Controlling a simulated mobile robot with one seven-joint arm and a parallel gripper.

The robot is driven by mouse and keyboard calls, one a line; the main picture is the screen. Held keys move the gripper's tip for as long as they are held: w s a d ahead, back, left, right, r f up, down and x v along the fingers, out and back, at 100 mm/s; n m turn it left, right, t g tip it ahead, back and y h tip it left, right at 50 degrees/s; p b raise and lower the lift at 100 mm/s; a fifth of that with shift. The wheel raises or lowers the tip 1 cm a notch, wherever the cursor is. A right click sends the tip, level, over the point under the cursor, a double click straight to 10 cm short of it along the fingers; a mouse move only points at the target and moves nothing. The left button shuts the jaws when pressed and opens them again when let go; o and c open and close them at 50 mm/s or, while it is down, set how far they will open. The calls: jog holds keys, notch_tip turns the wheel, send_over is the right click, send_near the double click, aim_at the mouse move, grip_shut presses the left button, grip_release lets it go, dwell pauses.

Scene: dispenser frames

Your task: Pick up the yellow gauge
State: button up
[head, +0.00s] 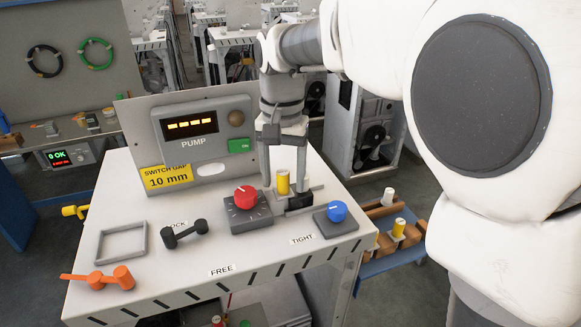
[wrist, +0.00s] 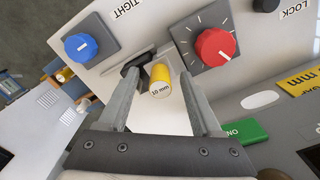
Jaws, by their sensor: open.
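The yellow gauge (head: 283,184) is a small upright cylinder on the white bench top, beside a dark slotted piece (head: 299,201). In the wrist view the gauge (wrist: 160,73) shows a pale end marked 10 mm. My gripper (head: 287,170) points down at it from above. In the wrist view my gripper (wrist: 158,66) is open, with one finger on each side of the gauge and gaps visible between. Nothing is held. How deep the fingertips reach along the gauge is hard to tell.
A red knob (head: 245,196) and a blue knob (head: 337,211) flank the gauge closely. The PUMP panel (head: 203,135) stands behind. An orange handle (head: 98,278), a grey frame (head: 122,242) and a dark lever (head: 184,233) are at left. The bench front is clear.

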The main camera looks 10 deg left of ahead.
jog(key=shift+c, duration=0.3)
grip_shut()
jog(key=shift+r, duration=0.15)
